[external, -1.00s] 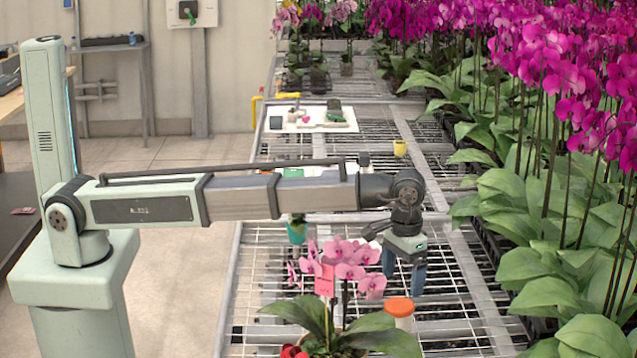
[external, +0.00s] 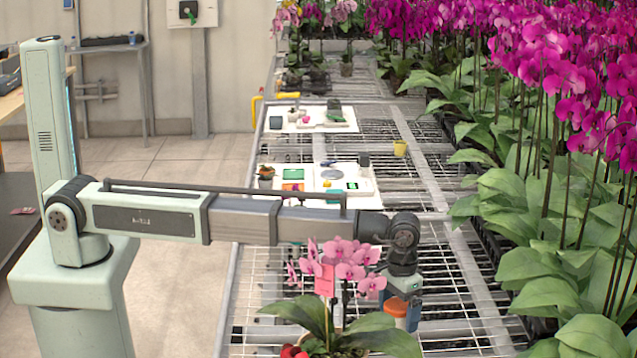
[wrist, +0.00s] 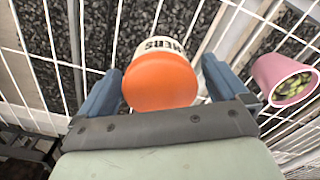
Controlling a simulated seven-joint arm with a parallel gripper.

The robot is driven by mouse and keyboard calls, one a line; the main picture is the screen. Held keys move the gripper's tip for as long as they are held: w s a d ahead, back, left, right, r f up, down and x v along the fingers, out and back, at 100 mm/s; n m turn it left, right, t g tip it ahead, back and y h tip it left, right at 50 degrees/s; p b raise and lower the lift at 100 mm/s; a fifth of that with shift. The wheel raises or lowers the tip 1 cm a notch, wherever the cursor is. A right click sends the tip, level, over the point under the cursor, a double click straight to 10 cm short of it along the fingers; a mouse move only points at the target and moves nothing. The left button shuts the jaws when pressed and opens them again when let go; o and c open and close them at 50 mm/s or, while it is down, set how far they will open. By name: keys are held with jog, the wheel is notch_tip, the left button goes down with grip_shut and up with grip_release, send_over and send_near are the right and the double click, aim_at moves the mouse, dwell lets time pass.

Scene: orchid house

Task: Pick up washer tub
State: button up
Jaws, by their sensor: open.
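The washer tub (external: 396,306) is a white tub with an orange lid, standing on the wire bench beside the pink orchid in the external view. In the wrist view the tub (wrist: 160,82) shows its lid and part of a dark label ending in "HERS". My gripper (wrist: 160,70) is open, with one blue finger on each side of the tub. A narrow gap shows on the right; contact on the left is hard to tell. In the external view my gripper (external: 402,312) is lowered at the tub and partly covers it.
A potted pink orchid (external: 345,262) with a pink tag stands close left of the tub. A pink cup (wrist: 268,82) with green and yellow contents stands right of my gripper in the wrist view. White trays (external: 352,172) with small items lie farther back. Tall magenta orchids (external: 560,60) line the right.

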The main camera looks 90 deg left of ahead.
jog(key=shift+f, duration=0.3)
jog(key=shift+c, duration=0.5)
jog(key=c, duration=1)
jog(key=shift+r, duration=0.15)
